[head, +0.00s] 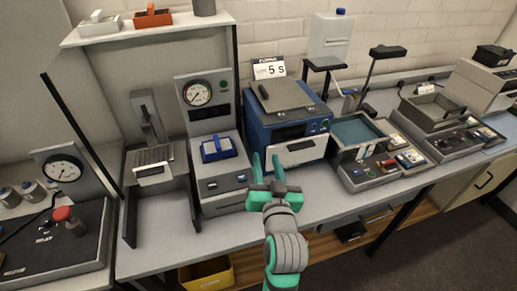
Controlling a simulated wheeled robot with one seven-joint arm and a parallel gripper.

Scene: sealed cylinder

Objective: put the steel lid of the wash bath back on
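A blue box-shaped bath (262,140) with a dark front panel stands on the bench in the middle. A flat grey steel plate (289,95), which looks like the lid, lies over its top with a small dark piece at its left edge. I cannot tell whether it is seated squarely. To the right, an open basin with a teal inside (355,131) has no cover over it. My gripper (266,162) is open and empty, its teal fingers apart, in front of the blue bath's lower left corner in the picture.
Left of the blue bath stands a gauge unit (197,93) with a blue-handled block (218,148). A sign reading 5 s (269,68) is behind the plate. A grey basin unit (436,110) stands further right. The bench front (250,232) is clear.

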